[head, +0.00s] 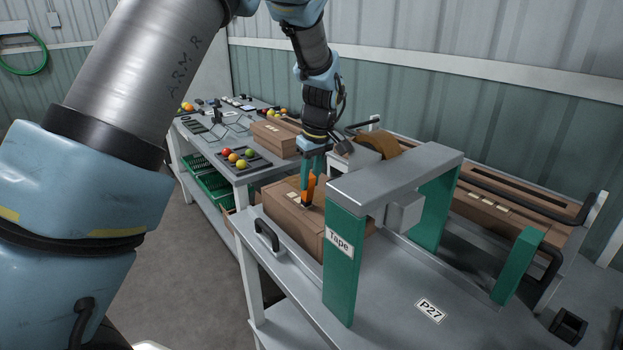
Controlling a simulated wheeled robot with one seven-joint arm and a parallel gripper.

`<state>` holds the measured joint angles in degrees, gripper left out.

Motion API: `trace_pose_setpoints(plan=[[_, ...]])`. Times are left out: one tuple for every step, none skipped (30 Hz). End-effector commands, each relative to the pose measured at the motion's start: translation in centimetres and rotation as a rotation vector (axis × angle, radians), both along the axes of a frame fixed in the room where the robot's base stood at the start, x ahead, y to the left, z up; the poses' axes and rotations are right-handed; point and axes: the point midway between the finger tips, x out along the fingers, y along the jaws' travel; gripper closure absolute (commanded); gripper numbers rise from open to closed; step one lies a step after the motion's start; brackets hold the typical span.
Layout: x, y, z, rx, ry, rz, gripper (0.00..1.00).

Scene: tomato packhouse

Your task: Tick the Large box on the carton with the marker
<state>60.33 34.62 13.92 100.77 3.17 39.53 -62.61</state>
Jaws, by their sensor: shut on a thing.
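A brown carton (287,226) sits on the grey bench just behind the green and grey tape arch. My gripper (312,170) points down over the carton's top and is shut on an orange marker (311,188). The marker is roughly upright with its dark lower end close to the carton's top. I cannot tell whether its tip touches the cardboard. Small pale marks show on the top left of the marker, but the printed boxes are too small to read. The Large box cannot be made out.
The tape arch (342,258) with a "Tape" label stands in front of the carton and hides its right part. A black handle (267,235) is at the bench's left edge. More cartons (500,216) lie behind right. A tray of tomatoes (246,161) sits on the back table.

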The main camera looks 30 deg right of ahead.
Motion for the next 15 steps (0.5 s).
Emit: trace_pose_setpoints(plan=[[0.0,0.1,0.0,0.001,0.0,0.0,1.0],[0.0,0.1,0.0,0.002,0.0,0.0,1.0],[0.0,0.1,0.0,0.002,0.0,0.0,1.0],[0.0,0.1,0.0,0.002,0.0,0.0,1.0],[0.0,0.1,0.1,0.002,0.0,0.0,1.0],[0.0,0.1,0.2,0.003,0.001,0.001,1.0],[0.0,0.1,0.4,0.003,0.001,0.001,1.0],[0.0,0.1,0.5,0.003,0.001,0.001,1.0],[0.0,0.1,0.8,0.003,0.001,0.001,1.0],[0.0,0.1,1.0,0.003,0.001,0.001,1.0],[0.0,0.1,1.3,0.003,0.001,0.001,1.0],[0.0,0.1,1.6,0.003,0.001,0.0,1.0],[0.0,0.1,1.8,0.003,0.001,0.0,1.0],[0.0,0.1,2.1,0.004,0.001,0.0,1.0],[0.0,0.1,2.4,0.004,0.001,0.0,1.0]])
